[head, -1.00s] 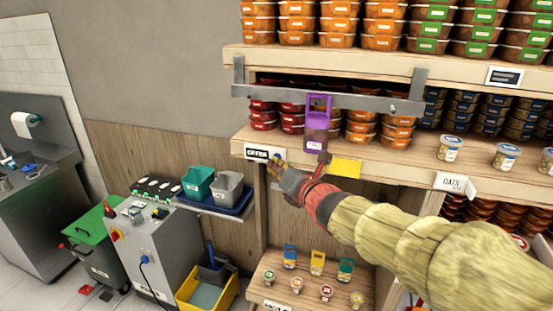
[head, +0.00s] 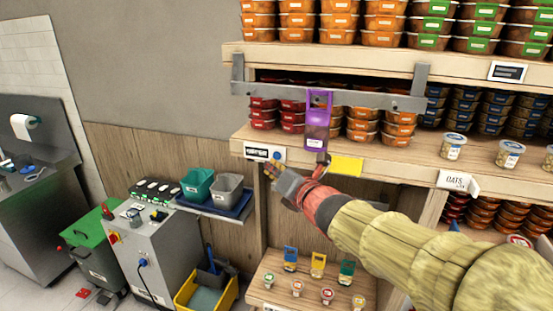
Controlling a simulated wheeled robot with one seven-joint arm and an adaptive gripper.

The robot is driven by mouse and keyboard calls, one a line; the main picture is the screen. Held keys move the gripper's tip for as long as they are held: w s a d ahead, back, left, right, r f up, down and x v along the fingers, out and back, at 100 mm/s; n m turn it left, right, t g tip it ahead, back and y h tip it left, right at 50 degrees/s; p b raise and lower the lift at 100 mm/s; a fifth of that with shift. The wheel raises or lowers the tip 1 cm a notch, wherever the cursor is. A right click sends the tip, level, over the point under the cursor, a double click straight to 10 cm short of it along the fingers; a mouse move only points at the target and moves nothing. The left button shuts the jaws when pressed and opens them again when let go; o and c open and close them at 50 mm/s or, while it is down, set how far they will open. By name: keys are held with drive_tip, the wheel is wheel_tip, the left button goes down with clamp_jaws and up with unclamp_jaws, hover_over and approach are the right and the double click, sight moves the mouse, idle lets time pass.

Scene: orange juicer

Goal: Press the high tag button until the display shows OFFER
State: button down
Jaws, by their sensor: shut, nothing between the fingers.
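A small white tag with a display (head: 257,153) sits on the left end of the middle shelf's front edge. Its text is small and dark, and I cannot read it surely. A round blue button (head: 277,155) is at the tag's right end. My gripper (head: 268,168) is shut and empty, just below the tag and button. The button is uncovered in this view; I cannot tell whether a fingertip touches the tag. Another tag with a dark display (head: 507,73) is on the upper shelf's edge at right.
A purple hanging holder (head: 317,122) and a grey rail (head: 370,98) are above my gripper. A yellow label (head: 345,166) is on the shelf edge behind my arm. Teal and grey bins (head: 198,184) stand at lower left. Stacked food tubs fill the shelves.

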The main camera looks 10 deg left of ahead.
drive_tip(key=s+b, duration=0.3)
drive_tip(key=s, duration=0.1)
drive_tip(key=shift+s+a, duration=0.1)
drive_tip(key=shift+s, duration=0.2)
idle(0.3)
drive_tip(key=s+b, duration=0.1)
drive_tip(key=s, duration=0.1)
drive_tip(key=s+b, duration=0.4)
drive_tip(key=shift+a, duration=0.25)
idle(0.5)
